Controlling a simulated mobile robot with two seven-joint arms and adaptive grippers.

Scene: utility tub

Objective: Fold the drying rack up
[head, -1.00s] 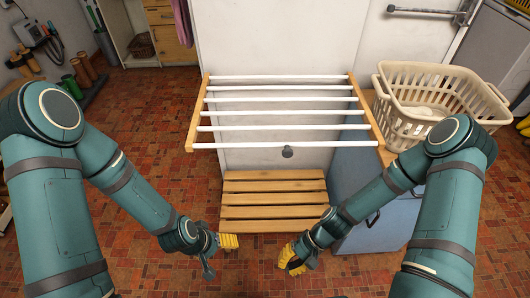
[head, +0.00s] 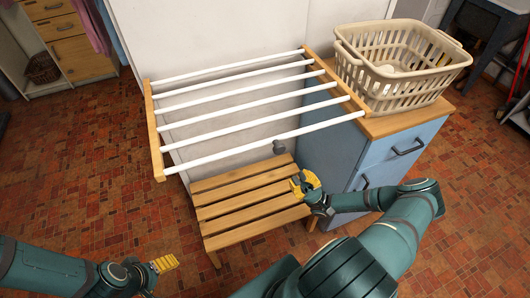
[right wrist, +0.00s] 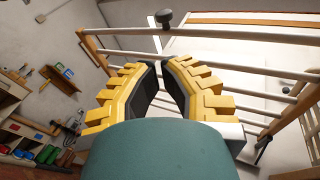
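The drying rack (head: 240,114) has white bars between two wooden side rails. It stands out from the white wall, roughly level, above a slatted wooden bench. A dark round knob (head: 278,147) shows just below its front bar; its attachment is unclear. My right gripper (head: 301,183) is over the bench's right end, below the rack's front bar, touching nothing visible. In the right wrist view its yellow fingers (right wrist: 160,68) point up towards the bars and knob (right wrist: 163,18), with a narrow empty gap between them. My left gripper (head: 165,263) is low at left, away from the rack; its finger gap is unclear.
The slatted bench (head: 240,207) stands under the rack. A blue cabinet (head: 335,165) adjoins the rack's right side and carries a beige laundry basket (head: 400,68). The tiled floor left of the bench is clear.

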